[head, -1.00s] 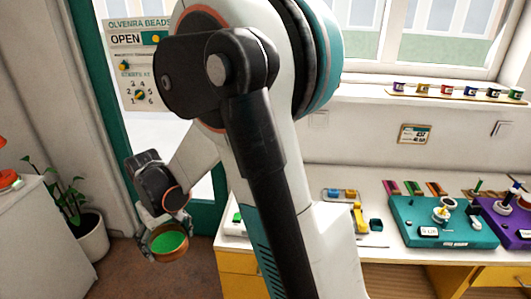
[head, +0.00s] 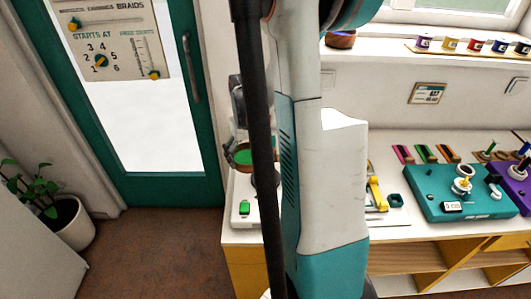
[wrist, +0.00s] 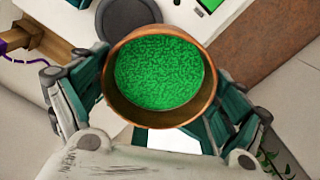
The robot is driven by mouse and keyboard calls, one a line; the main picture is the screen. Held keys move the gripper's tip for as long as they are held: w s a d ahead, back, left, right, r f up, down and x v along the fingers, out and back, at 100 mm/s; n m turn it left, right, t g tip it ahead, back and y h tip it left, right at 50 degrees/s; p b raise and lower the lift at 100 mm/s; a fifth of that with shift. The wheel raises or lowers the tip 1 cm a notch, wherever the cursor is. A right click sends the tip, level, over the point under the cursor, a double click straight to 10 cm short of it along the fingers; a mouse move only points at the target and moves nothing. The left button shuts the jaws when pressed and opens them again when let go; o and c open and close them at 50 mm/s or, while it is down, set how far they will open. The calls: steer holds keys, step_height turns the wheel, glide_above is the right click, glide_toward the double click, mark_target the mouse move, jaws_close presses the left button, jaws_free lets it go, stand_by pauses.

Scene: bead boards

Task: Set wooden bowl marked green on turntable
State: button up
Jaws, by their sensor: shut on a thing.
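The wooden bowl (head: 229,157) is filled with green beads and shows between my gripper's fingers. In the wrist view the bowl (wrist: 160,113) sits level, and my gripper (wrist: 158,88) is shut on its sides. In the head view my gripper (head: 238,140) is partly hidden behind my arm. A dark round disc, which looks like the turntable (wrist: 128,14), lies just beyond the bowl on a white base. In the head view the white base (head: 239,222) with a green button is at the counter's left end, its disc mostly hidden by my arm.
A teal bead board (head: 430,205) and a purple one (head: 505,180) stand on the counter to the right. A yellow tool (head: 375,193) lies nearer my arm. Another bowl (head: 341,39) sits on the window sill. A potted plant (head: 65,225) stands by the door.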

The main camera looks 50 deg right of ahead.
steer(key=s+d+m, duration=0.1)
steer(key=s+d, duration=0.3)
steer(key=shift+f+b, duration=1.95)
steer(key=shift+f, duration=1.05)
steer(key=shift+s, duration=0.15)
steer(key=shift+f, duration=0.15)
steer(key=shift+f+b, duration=0.4)
steer(key=shift+b, duration=0.25)
steer(key=shift+f, duration=0.1)
steer(key=o, duration=0.9)
